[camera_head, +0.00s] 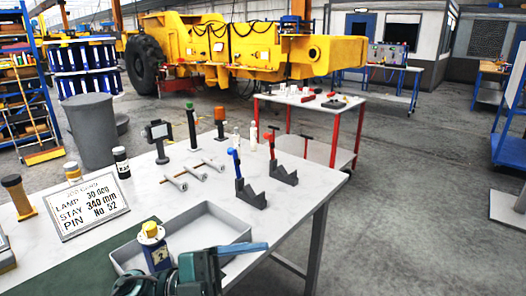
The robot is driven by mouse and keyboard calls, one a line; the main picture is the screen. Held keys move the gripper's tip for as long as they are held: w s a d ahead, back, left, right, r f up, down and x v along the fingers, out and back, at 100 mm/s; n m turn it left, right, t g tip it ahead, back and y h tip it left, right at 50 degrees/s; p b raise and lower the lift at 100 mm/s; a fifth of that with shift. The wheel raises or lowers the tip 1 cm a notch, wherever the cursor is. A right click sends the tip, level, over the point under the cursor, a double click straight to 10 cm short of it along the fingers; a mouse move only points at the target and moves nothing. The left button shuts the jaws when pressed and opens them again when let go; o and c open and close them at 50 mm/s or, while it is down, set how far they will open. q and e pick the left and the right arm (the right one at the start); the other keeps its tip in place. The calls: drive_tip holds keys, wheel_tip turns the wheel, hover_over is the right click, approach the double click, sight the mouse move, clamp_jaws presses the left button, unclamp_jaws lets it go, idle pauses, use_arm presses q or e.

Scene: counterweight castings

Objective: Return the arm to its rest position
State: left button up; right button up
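Neither of my grippers can be made out for certain in the head view. A dark teal and grey mechanical part (190,274) with a blue bar (240,249) juts in at the bottom edge, in front of the grey tray (222,216). I cannot tell whether it is a tool or part of my arm, and its lower part is cut off. No fingertips show on it.
The white table (310,200) holds a sign (88,205), a yellow-capped piece (153,240) by the tray, rods (192,172), dark angled blocks (283,173) and several upright items. A grey bin (92,130) and red-legged table (318,104) stand beyond.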

use_arm(q)
drive_tip(key=w+a+f+n+t+y, duration=0.2)
drive_tip(key=a+f+n+t+y, duration=0.3)
drive_tip(key=n+t, duration=0.45)
drive_tip(key=w+a+f+n+t+y, duration=0.3)
drive_tip(key=f+n+t+y, duration=0.3)
drive_tip(key=f+n+t, duration=0.4)
drive_tip(key=s+a+f+n+g+y, duration=0.2)
drive_tip(key=s+f+g+y, duration=0.1)
drive_tip(key=s+f, duration=0.3)
drive_tip(key=s+a+f+n+g+y, duration=0.3)
drive_tip(key=s+f+g, duration=0.2)
drive_tip(key=f, duration=0.4)
drive_tip(key=shift+s+f+n, duration=0.25)
drive_tip(key=shift+s+n, duration=0.1)
